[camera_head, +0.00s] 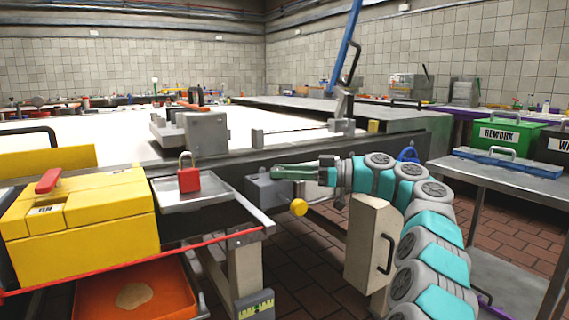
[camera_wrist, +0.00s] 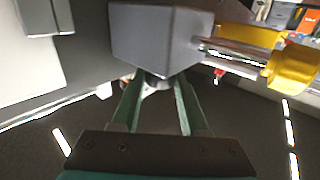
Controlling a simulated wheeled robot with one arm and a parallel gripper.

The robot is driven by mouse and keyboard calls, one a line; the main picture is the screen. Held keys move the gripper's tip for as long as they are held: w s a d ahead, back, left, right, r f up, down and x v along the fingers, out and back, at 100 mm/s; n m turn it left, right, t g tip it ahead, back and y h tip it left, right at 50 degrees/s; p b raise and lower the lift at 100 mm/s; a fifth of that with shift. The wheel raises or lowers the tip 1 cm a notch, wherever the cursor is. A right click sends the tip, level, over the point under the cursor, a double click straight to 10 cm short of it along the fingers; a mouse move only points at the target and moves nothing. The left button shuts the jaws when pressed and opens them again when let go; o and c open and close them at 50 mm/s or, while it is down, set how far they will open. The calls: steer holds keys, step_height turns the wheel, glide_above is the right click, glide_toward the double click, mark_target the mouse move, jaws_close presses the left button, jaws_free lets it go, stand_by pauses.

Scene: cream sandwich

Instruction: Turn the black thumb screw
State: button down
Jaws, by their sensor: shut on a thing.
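My gripper (camera_head: 276,172) is at the near edge of the long table, at the top of a grey box (camera_head: 268,189) with a yellow knob (camera_head: 299,207). In the wrist view the green fingers of my gripper (camera_wrist: 159,84) close in on a small dark rounded part at the grey box (camera_wrist: 160,38), which seems to be the black thumb screw (camera_wrist: 158,80). The fingers hide most of the screw, and its turn angle cannot be told. In the head view the screw is hidden behind my gripper. The yellow knob (camera_wrist: 291,67) also shows at right on a shiny shaft.
A yellow box (camera_head: 85,225) and a red padlock (camera_head: 189,178) on a metal tray (camera_head: 215,190) stand at left. A beige box with a black handle (camera_head: 370,240) is below my arm.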

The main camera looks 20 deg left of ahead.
steer(key=shift+a, duration=0.1)
stand_by(0.4)
steer(key=shift+c, duration=2.1)
jaws_free()
steer(key=w+d, duration=0.1)
steer(key=d, duration=0.6)
steer(key=shift+w+d, duration=0.25)
steer(key=shift+d, duration=0.1)
